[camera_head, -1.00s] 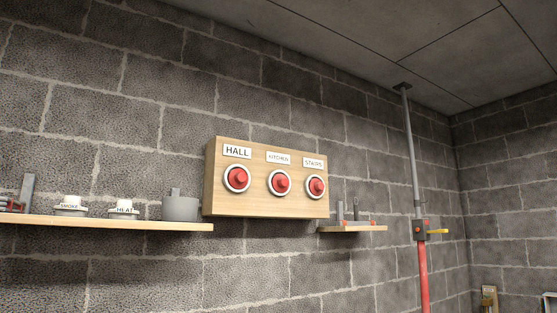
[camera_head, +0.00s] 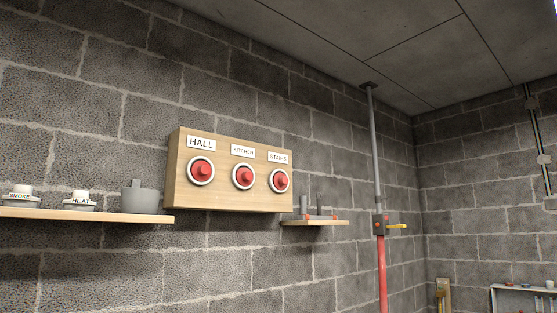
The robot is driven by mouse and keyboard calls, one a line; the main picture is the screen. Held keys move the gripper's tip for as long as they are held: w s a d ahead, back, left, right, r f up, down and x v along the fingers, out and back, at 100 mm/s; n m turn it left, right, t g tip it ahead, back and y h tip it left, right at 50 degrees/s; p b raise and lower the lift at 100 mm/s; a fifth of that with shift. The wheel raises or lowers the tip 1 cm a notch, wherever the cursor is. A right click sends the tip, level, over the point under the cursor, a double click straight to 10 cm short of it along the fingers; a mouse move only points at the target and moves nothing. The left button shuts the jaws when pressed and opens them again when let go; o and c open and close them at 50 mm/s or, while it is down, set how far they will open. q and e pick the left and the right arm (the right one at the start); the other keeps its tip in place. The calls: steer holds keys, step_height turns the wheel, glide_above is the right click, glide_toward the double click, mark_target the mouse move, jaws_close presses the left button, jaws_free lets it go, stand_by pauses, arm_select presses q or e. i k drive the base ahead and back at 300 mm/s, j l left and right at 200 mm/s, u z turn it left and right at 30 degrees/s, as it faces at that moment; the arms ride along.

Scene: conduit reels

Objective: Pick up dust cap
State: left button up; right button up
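A wooden board (camera_head: 225,205) on the block wall carries three round white mounts with red centres. The mount at HALL (camera_head: 201,170) is on the left, KITCHEN (camera_head: 243,176) is in the middle and STAIRS (camera_head: 279,180) is on the right. Each has a red knob-like piece that may be a dust cap; I cannot tell for sure. A grey cup-shaped piece (camera_head: 140,201) with an upright tab stands on the left shelf and could also be a cap. Neither of my grippers is in view.
The left shelf (camera_head: 90,215) also holds white pieces labelled SMOKE (camera_head: 20,199) and HEAT (camera_head: 79,201). A small shelf (camera_head: 315,223) holds upright grey pieces. A conduit (camera_head: 374,150) meets a box with a yellow lever (camera_head: 397,226) above a red pipe (camera_head: 382,270). A rack (camera_head: 510,288) stands at lower right.

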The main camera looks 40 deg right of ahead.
mark_target(244, 176)
steer(key=i+l, duration=0.1)
steer(key=l, duration=0.4)
steer(key=i+l+u, duration=0.1)
steer(key=l, duration=0.45)
steer(key=i+l, duration=0.15)
steer(key=l, duration=0.35)
steer(key=i+l+u, duration=0.1)
steer(key=l, duration=0.45)
steer(key=i+l, duration=0.1)
steer(key=l, duration=0.4)
